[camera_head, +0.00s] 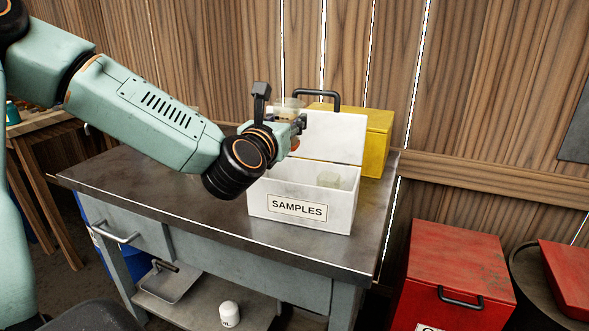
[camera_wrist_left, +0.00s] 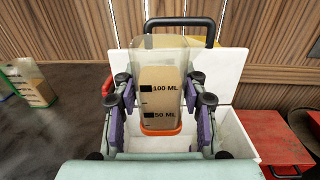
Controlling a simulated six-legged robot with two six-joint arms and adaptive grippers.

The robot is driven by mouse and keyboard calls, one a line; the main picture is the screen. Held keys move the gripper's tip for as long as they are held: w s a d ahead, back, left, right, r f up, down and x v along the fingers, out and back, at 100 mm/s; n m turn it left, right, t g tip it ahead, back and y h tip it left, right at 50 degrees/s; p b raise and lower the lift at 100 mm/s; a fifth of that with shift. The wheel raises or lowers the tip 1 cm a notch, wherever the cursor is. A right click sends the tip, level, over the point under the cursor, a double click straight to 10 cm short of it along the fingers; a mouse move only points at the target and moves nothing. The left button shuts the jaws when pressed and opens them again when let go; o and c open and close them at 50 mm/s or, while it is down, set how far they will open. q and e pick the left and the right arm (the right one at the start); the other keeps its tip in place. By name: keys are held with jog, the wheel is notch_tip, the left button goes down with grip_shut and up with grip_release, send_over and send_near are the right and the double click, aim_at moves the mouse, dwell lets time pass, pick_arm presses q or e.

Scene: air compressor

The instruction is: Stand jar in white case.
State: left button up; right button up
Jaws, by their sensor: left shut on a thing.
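The white case (camera_head: 285,217), labelled SAMPLES, stands on the workbench with its lid (camera_head: 338,138) raised at the back. My left gripper (camera_head: 292,122) is over the left part of the case, in front of the lid. It is shut on the jar (camera_head: 288,103), a clear beaker-like vessel with tan contents. A pale translucent thing (camera_head: 329,180) shows inside the case at the right. My right gripper is not in view.
A yellow box (camera_head: 377,142) stands behind the white case. In the wrist view another clear container with green parts (camera_wrist_left: 34,88) stands on the bench at the left. The metal bench top (camera_head: 150,190) is clear at front left. A red box (camera_head: 455,265) stands right of the bench.

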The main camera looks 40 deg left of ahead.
pick_arm(q)
jog(key=shift+w+d+f, duration=0.1)
jog(key=shift+f, duration=0.85)
notch_tip(320, 180, down, 4)
jog(key=shift+r+b, duration=0.15)
jog(key=shift+b, duration=0.75)
jog(key=shift+s, duration=0.2)
jog(key=shift+w+f+b, duration=0.2)
jog(key=shift+f+b, duration=0.25)
jog(key=shift+b, duration=0.05)
jog(key=shift+f, duration=0.1)
jog(key=shift+s, duration=0.1)
